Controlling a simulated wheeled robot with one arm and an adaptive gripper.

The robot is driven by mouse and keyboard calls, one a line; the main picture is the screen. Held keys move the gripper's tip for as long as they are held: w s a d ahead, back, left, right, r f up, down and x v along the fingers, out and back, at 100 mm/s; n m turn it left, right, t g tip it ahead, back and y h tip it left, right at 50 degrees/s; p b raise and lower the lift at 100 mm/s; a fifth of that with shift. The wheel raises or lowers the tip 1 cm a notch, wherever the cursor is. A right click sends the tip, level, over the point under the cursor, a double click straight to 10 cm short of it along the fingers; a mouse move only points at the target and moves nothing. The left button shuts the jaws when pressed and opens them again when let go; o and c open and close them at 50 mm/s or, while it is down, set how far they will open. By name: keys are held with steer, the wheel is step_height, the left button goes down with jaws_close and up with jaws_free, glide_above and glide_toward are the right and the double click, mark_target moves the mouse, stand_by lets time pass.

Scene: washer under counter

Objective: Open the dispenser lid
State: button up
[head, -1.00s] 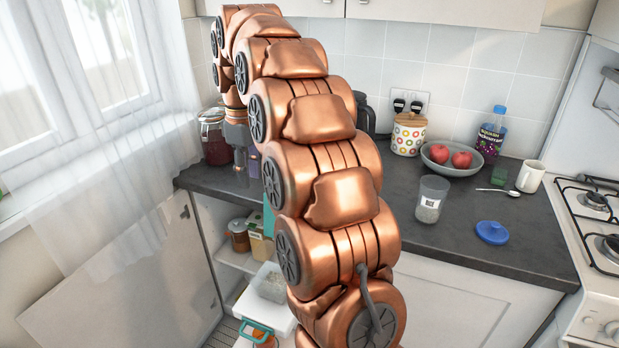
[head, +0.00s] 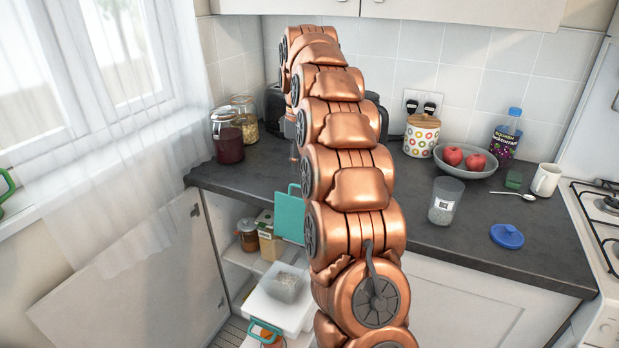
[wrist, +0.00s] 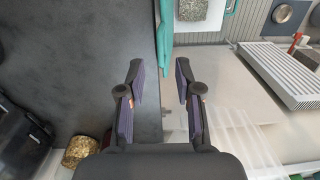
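A white box (head: 262,306) with a teal handle (head: 264,330) sits low in the open cabinet under the counter. Grey granules (head: 286,286) show in a clear-walled part at its top, and again in the wrist view (wrist: 203,12). A teal panel (head: 289,214) stands upright behind the box at the counter's edge; its teal edge shows in the wrist view (wrist: 166,35). I cannot tell whether this panel is the dispenser lid or how it is attached. My gripper (wrist: 159,80) is open and empty, over the counter edge, beside the panel. In the head view my arm hides part of it.
The dark counter (head: 470,225) holds a red jar (head: 228,137), a grain jar (head: 245,120), a clear cup (head: 446,201), a blue lid (head: 507,236) and a fruit bowl (head: 465,164). A cabinet door (head: 130,275) stands open at the left. A ribbed white rack (wrist: 288,75) is at right.

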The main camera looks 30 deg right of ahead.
steer(key=shift+a+f+p, duration=0.1)
steer(key=shift+f+p, duration=0.25)
steer(key=shift+f, duration=2)
steer(key=shift+c, duration=0.4)
jaws_close()
